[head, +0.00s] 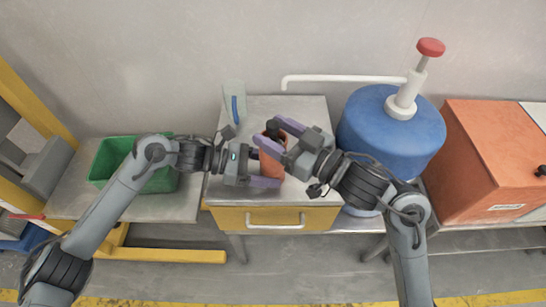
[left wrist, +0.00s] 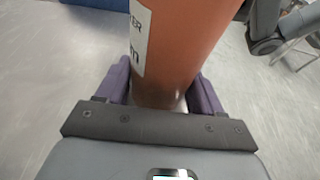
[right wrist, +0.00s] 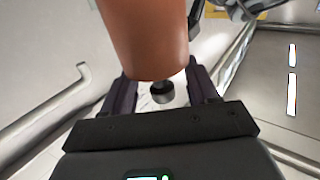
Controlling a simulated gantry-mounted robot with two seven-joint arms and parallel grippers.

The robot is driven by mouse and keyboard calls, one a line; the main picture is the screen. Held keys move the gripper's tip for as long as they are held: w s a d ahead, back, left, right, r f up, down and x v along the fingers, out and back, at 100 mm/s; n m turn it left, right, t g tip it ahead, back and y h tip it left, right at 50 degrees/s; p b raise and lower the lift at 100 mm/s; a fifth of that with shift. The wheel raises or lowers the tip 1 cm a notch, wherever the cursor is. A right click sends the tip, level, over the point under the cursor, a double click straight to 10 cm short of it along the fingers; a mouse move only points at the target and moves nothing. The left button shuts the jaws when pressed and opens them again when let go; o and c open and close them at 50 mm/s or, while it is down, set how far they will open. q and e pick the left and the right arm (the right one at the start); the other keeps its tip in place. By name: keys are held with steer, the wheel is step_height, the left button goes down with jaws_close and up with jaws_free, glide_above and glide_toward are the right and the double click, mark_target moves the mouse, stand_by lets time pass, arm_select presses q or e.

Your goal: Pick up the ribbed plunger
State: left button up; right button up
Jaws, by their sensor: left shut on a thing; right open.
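An orange cylinder (head: 271,163) with a white label stands over the grey-topped cabinet. My left gripper (head: 268,167) is shut on its lower part; in the left wrist view the cylinder (left wrist: 185,45) sits between the purple fingers. A small dark knob (head: 273,128) shows at the cylinder's upper end. This may be the plunger; I cannot make out ribs. My right gripper (head: 277,135) is open at that end. In the right wrist view the knob (right wrist: 162,92) lies between the open fingers, and I cannot tell whether they touch it.
A blue drum (head: 390,135) with a white pump and red knob stands close right of my right gripper. A pale upright device (head: 234,100) stands at the cabinet's back left. A green bin (head: 110,160) is at left, and an orange box (head: 490,160) at far right.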

steer(key=shift+x, duration=1.25)
jaws_close()
